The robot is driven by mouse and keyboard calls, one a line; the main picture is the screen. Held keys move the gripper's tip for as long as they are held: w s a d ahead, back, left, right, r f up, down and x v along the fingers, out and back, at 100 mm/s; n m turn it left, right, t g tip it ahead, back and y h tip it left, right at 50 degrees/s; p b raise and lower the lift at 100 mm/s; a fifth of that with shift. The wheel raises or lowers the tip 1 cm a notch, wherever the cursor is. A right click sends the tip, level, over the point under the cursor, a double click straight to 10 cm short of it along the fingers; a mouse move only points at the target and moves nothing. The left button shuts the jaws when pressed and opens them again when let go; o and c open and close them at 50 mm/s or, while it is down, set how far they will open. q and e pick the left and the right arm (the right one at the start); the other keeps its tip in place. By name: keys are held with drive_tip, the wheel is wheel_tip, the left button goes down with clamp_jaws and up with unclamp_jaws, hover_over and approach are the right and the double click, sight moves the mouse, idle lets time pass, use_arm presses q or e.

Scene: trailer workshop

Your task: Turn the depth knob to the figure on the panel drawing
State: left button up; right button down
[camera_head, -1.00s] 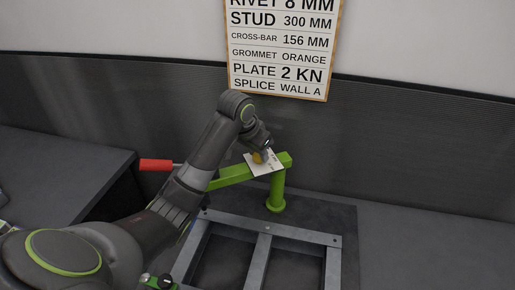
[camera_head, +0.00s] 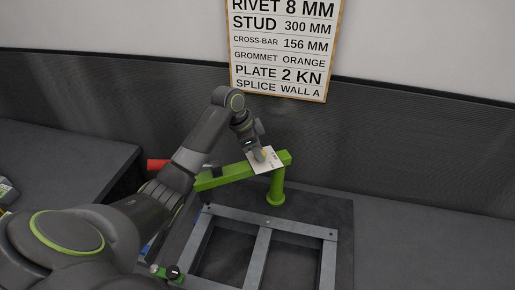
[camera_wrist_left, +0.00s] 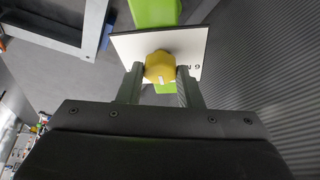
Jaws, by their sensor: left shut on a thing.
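The yellow knob (camera_wrist_left: 159,67) sits on a white dial plate (camera_wrist_left: 195,42) with dark print, mostly hidden or cut off. A small white mark on the knob's edge faces my gripper's palm. My left gripper (camera_wrist_left: 160,78) is shut on the knob, one finger on each side. In the head view my left gripper (camera_head: 257,154) reaches down to the dial plate (camera_head: 266,161) on the green arm (camera_head: 232,174). The dial's figures are too small to read. The panel drawing (camera_head: 283,50) on the wall lists figures, including STUD 300 MM, CROSS-BAR 156 MM and PLATE 2 KN.
A green post (camera_head: 276,190) carries the arm. A grey metal frame (camera_head: 264,245) lies in front on the dark bench. A red handle (camera_head: 158,164) shows behind my left arm. The bench (camera_head: 430,240) on the right is clear.

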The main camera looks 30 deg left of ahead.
use_arm(q)
drive_tip(key=shift+m, duration=0.3)
drive_tip(key=o, duration=1)
drive_tip(key=shift+w, duration=0.1)
drive_tip(key=b+v, duration=0.1)
drive_tip(key=v, duration=1.6)
drive_tip(key=shift+a+r, duration=0.15)
drive_tip(key=shift+a, duration=0.1)
drive_tip(key=shift+w, duration=0.1)
